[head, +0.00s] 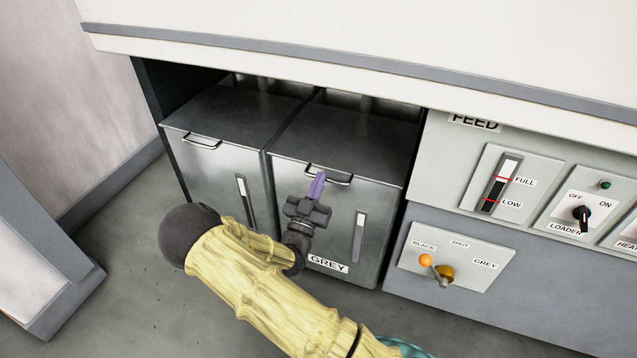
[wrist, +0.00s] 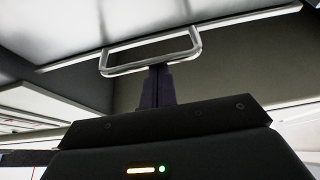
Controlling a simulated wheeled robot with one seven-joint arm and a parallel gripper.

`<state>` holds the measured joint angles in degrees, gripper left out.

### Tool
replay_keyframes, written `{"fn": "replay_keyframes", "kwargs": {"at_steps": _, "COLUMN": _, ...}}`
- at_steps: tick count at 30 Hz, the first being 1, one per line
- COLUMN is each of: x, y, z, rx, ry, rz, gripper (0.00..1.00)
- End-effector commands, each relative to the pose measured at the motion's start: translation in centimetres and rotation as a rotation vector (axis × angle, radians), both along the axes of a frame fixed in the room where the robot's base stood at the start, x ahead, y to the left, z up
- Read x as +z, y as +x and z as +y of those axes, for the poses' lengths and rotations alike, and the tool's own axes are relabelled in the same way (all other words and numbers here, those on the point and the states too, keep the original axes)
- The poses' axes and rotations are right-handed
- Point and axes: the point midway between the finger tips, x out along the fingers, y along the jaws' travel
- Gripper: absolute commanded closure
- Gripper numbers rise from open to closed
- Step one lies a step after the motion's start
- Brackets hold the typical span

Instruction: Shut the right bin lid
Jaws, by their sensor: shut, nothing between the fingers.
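The right bin (head: 335,215) is a grey metal box labelled GREY, standing under the counter. Its lid (head: 350,138) looks flat across the top in the head view, level with the left bin's lid; I cannot tell whether a thin gap is left under its front edge. A wire handle (head: 329,177) sits at the lid's front edge and shows large in the wrist view (wrist: 150,58). My gripper (head: 318,182) is shut and empty, its purple fingers pointing up at the handle. In the wrist view the fingertips (wrist: 160,70) are just below or against the handle bar; contact is unclear.
The left bin (head: 215,175) stands close beside, its lid (head: 235,115) down. The counter edge (head: 350,78) overhangs both bins. To the right is a panel with a FEED gauge (head: 500,183) and an orange-knobbed lever (head: 426,261). The floor (head: 140,270) at front left is clear.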

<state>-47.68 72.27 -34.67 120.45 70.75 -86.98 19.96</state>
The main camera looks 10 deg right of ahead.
Motion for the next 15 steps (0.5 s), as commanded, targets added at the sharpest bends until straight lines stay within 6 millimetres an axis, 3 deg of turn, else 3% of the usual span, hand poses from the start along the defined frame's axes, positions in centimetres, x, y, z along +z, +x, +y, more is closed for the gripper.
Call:
{"fn": "replay_keyframes", "kwargs": {"at_steps": 1, "x": -1.2, "y": -0.1, "z": 0.0, "rx": 0.001, "ry": 0.01, "rz": 0.029, "gripper": 1.0}}
{"fn": "replay_keyframes", "kwargs": {"at_steps": 5, "x": -0.7, "y": -0.1, "z": 0.0, "rx": 0.0, "ry": 0.008, "rz": 0.028, "gripper": 1.0}}
{"fn": "replay_keyframes", "kwargs": {"at_steps": 15, "x": 4.6, "y": -0.6, "z": 0.2, "rx": -0.004, "ry": 0.002, "rz": 0.004, "gripper": 1.0}}
